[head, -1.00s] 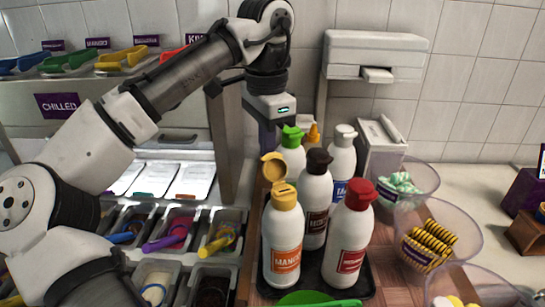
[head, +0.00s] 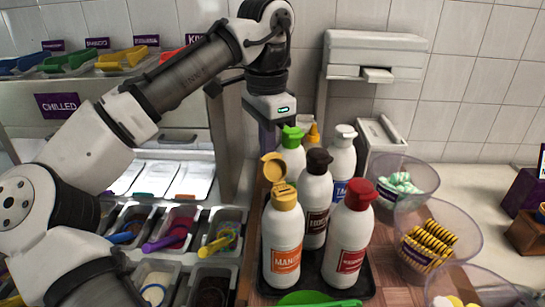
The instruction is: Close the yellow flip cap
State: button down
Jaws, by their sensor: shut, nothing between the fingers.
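The yellow flip cap (head: 284,196) sits on the white bottle with the orange mango label (head: 283,245), which stands upright at the front left of the bottle group. The cap's round lid (head: 273,167) is open and stands up at the back left of the cap. My gripper (head: 267,148) points down just behind and above the raised lid. It is shut and empty. Its tips are partly hidden behind the lid, so I cannot tell whether they touch it.
Bottles with green (head: 292,137), dark brown (head: 318,160), white (head: 345,133) and red (head: 360,191) caps crowd close by on a dark tray (head: 366,284). Clear bowls (head: 466,228) stand to the right. Topping bins (head: 230,216) lie to the left.

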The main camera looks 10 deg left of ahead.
aim_at(274, 159)
jog(key=shift+s+d+r+p, duration=0.4)
jog(key=shift+s+d+r, duration=0.1)
jog(key=shift+s, duration=0.25)
jog(key=shift+s+d+r+p, duration=0.35)
jog(key=shift+s+d+r, duration=0.1)
jog(key=shift+s, duration=0.25)
notch_tip(274, 159, up, 6)
jog(key=p, duration=0.7)
jog(key=shift+w, duration=0.1)
jog(key=shift+r, duration=0.85)
